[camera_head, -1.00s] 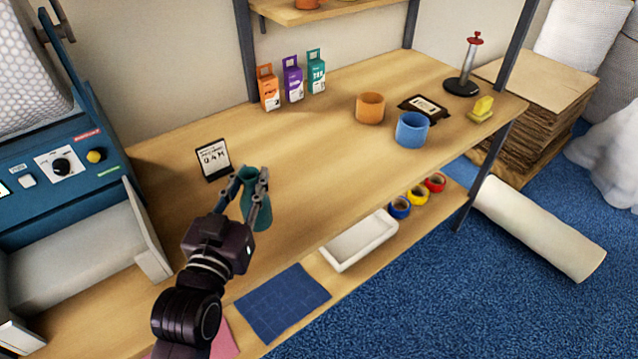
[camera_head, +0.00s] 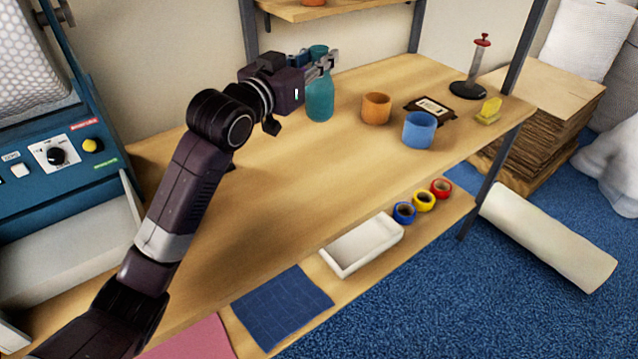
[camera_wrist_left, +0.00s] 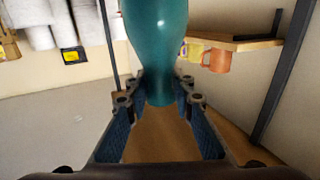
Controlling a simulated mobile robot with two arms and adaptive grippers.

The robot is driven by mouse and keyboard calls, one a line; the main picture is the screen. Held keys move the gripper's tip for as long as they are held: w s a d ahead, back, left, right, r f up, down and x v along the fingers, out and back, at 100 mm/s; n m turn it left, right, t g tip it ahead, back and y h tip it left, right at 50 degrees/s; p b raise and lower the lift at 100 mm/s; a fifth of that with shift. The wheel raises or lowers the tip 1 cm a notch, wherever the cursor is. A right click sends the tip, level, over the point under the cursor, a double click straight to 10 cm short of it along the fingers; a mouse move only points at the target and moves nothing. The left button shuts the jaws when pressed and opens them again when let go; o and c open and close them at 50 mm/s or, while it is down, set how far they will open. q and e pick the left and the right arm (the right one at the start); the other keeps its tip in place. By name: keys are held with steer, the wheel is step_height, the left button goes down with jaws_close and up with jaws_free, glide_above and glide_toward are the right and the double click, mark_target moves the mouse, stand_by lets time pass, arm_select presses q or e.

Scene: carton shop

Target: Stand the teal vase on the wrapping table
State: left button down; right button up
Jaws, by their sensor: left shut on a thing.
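The teal vase (camera_head: 320,98) is upright toward the back of the wrapping table (camera_head: 265,190), left of the orange cup. My left gripper (camera_head: 320,66) is shut on its upper part, reaching in from the left. I cannot tell whether the vase's base touches the tabletop or hangs just above it. In the left wrist view the vase (camera_wrist_left: 158,40) sits between the two fingers (camera_wrist_left: 158,92). My right gripper is not in view.
An orange cup (camera_head: 376,108), a blue cup (camera_head: 419,130), a dark framed card (camera_head: 432,107), a yellow block (camera_head: 488,111) and a red-topped stand (camera_head: 473,75) occupy the table's right end. A blue machine (camera_head: 60,160) stands at left. The front middle tabletop is clear.

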arm_select(q)
step_height(320, 180, down, 20)
steer(key=p, duration=0.1)
steer(key=shift+r, duration=0.25)
steer(key=shift+f, duration=0.15)
steer(key=c, duration=1.7)
jaws_free()
steer(key=shift+o, duration=0.2)
